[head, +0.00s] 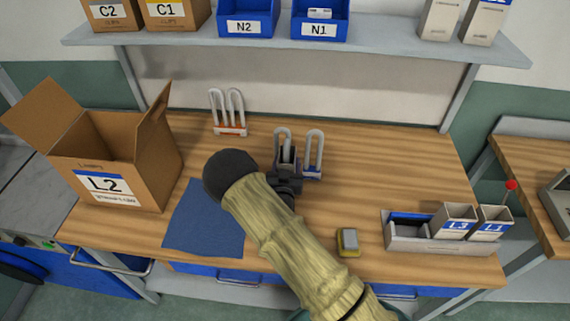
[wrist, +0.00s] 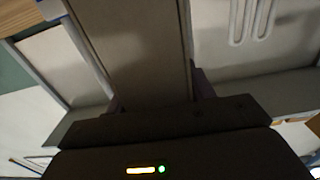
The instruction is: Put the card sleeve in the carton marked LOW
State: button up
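My gripper (head: 286,172) is over the middle of the bench, just in front of a blue-based stand. In the wrist view, a flat-sided grey-brown piece (wrist: 145,45), seemingly the card sleeve, rises between the two fingers, which appear closed on its sides. Its lower end is hidden by the dark gripper body. In the head view it is mostly hidden by my arm and gripper. An open brown carton (head: 100,150) marked L2 stands at the left of the bench, its flaps up. I cannot read the word LOW on any carton.
A blue cloth (head: 205,225) lies beside the carton. U-shaped tubes stand on an orange base (head: 230,130) and a blue base (head: 314,170). A yellow-grey block (head: 348,243) and a grey tray (head: 400,243) with sleeves L3 and L1 are at right. A shelf (head: 370,40) overhangs the back.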

jog(key=shift+o, duration=1.3)
jog(key=shift+r, duration=0.1)
jog(key=s+b, duration=0.4)
jog(key=s, duration=0.8)
jog(key=shift+a, duration=0.2)
